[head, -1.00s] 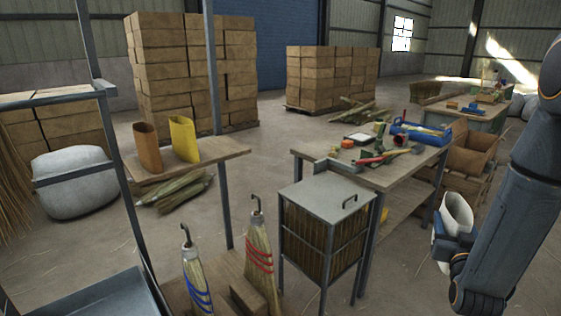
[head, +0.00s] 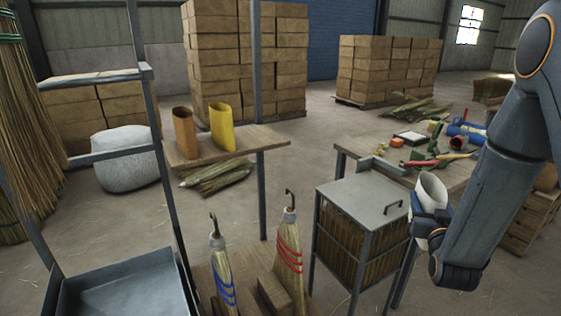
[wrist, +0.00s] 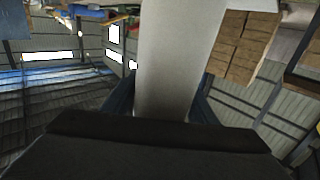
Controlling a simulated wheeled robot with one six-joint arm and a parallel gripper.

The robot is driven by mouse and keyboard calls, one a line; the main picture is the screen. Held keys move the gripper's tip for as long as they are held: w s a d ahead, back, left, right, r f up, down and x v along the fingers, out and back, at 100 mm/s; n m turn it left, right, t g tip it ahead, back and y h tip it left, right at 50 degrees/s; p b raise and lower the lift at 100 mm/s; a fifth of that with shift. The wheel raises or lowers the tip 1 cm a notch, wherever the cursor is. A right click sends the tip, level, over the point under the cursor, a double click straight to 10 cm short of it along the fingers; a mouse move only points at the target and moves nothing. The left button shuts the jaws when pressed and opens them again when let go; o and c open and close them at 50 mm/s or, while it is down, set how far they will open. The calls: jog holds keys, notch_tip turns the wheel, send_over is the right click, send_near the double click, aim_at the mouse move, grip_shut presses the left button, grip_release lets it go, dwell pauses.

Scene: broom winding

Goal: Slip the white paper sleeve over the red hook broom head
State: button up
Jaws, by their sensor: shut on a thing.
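My gripper (head: 428,222) is shut on the white paper sleeve (head: 432,192) and holds it upright in the air, in front of the table's near edge. In the wrist view the sleeve (wrist: 178,60) stands between the fingers. The broom with red bands (head: 289,258) stands upright with its dark hook (head: 290,197) on top, left of the sleeve and apart from it. A broom with blue bands (head: 222,275) and a hook stands to its left.
A metal caged bin (head: 360,205) with a lid handle stands between the red broom and my gripper. A shelf (head: 262,140) holds an orange sleeve (head: 184,133) and a yellow sleeve (head: 222,127). A cluttered workbench (head: 365,150) is behind the bin. A blue-grey tray (head: 120,285) is front left.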

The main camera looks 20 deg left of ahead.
jog(key=a+r+n+g+y+b, duration=0.1)
jog(key=a+n+g+y+b, duration=0.1)
jog(key=a, duration=1.2)
jog(key=w+a+r+n+g+y+b, duration=0.1)
jog(key=a+n+y+b, duration=0.3)
jog(key=a, duration=0.9)
jog(key=w+a+r+n+g+y+b, duration=0.1)
jog(key=a+y+b, duration=0.5)
jog(key=a, duration=0.8)
jog(key=shift+a+r+n+g+b, duration=0.3)
jog(key=shift+r+n+g+b, duration=0.3)
jog(key=shift+n+g+b, duration=0.35)
jog(key=shift+w, duration=0.1)
jog(key=shift+f+b, duration=2.1)
jog(key=shift+f, duration=1.5)
jog(key=shift+f, duration=0.15)
jog(key=shift+f+b, duration=2.65)
jog(key=shift+f, duration=1.7)
